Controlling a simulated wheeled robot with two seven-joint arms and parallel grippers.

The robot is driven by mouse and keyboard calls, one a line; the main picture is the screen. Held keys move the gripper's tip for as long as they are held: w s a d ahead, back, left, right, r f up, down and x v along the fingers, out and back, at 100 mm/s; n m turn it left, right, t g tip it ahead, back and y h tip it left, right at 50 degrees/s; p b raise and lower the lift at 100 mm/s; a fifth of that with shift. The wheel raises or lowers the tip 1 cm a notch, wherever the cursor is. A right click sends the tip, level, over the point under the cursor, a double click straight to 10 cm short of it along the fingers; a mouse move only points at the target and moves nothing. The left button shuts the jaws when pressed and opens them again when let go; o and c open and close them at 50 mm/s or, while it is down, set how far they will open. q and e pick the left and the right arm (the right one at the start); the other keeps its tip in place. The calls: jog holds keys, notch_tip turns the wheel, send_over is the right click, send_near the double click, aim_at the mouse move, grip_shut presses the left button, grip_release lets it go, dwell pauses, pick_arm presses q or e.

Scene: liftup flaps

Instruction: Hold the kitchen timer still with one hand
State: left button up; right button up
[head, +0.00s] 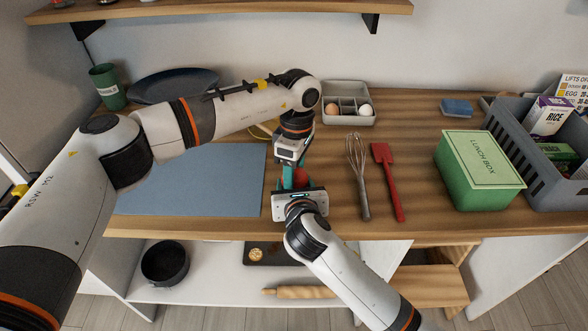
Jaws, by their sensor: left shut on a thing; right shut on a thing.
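The kitchen timer appears to be the small red thing (300,177) between my two grippers over the front middle of the counter. Only a little of it shows; the hands and fingers hide the rest. My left gripper (290,170) comes down on it from the back and is shut on it. My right gripper (298,184) reaches it from the front edge and is also shut on it. The fingertips are small and partly covered, so the exact contact points cannot be told.
A whisk (358,175) and a red spatula (388,182) lie just right of the grippers. A blue-grey mat (200,185) lies left. A green lunch box (478,172) and a grey crate (560,170) stand right. An egg tray (348,91) is behind. A shelf (230,10) hangs above.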

pick_arm(q)
jog(key=o, duration=0.7)
jog(key=shift+r, duration=0.1)
notch_tip(320, 180, up, 12)
jog(key=w, duration=0.1)
jog(key=shift+d, duration=0.2)
jog(key=shift+w, duration=0.1)
